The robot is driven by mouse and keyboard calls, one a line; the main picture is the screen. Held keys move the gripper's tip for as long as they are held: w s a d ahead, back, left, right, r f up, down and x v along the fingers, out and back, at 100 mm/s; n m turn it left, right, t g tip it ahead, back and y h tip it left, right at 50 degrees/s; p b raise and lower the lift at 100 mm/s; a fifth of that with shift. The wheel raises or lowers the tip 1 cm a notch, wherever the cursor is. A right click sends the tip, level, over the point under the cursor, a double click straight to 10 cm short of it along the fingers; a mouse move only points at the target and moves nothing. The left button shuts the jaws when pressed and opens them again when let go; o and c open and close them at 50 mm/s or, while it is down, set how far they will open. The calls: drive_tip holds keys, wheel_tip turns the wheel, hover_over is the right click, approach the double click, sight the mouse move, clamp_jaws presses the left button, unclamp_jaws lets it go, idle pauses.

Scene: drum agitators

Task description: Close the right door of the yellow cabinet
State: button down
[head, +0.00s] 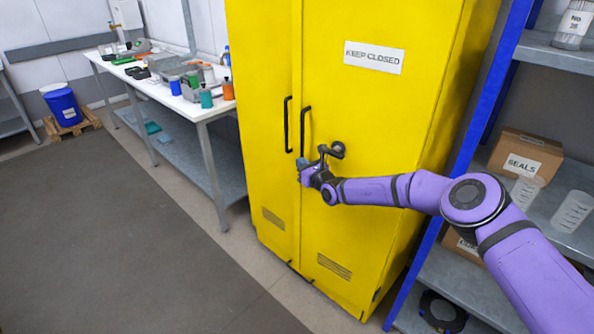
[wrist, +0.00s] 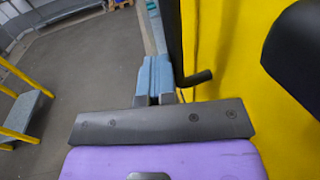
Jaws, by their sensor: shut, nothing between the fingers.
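The yellow cabinet (head: 270,60) stands upright in the head view. Its right door (head: 370,110) carries a "KEEP CLOSED" sign and looks flush or nearly flush with the left door (head: 268,150); I cannot tell whether it is fully shut. The right door's black handle (head: 304,130) is beside the centre seam, and it also shows in the wrist view (wrist: 174,50). My gripper (head: 301,164) is just below this handle, in front of the door. In the wrist view, its pale blue fingers (wrist: 153,72) are together and empty, left of the handle; contact is unclear.
A white table (head: 190,98) with bottles and trays stands left of the cabinet. A blue-posted shelf (head: 485,110) with a "SEALS" box (head: 524,155) is close on the right. The dark floor (head: 120,230) in front of the cabinet is clear.

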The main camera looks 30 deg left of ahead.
sight(308, 158)
drive_tip(key=w+t, duration=0.1)
drive_tip(key=w, duration=0.1)
drive_tip(key=w+m+t, duration=0.1)
drive_tip(key=w, duration=0.1)
drive_tip(key=shift+w+r+h, duration=0.1)
drive_tip(key=shift+w+h, duration=0.05)
drive_tip(key=shift+h, duration=0.25)
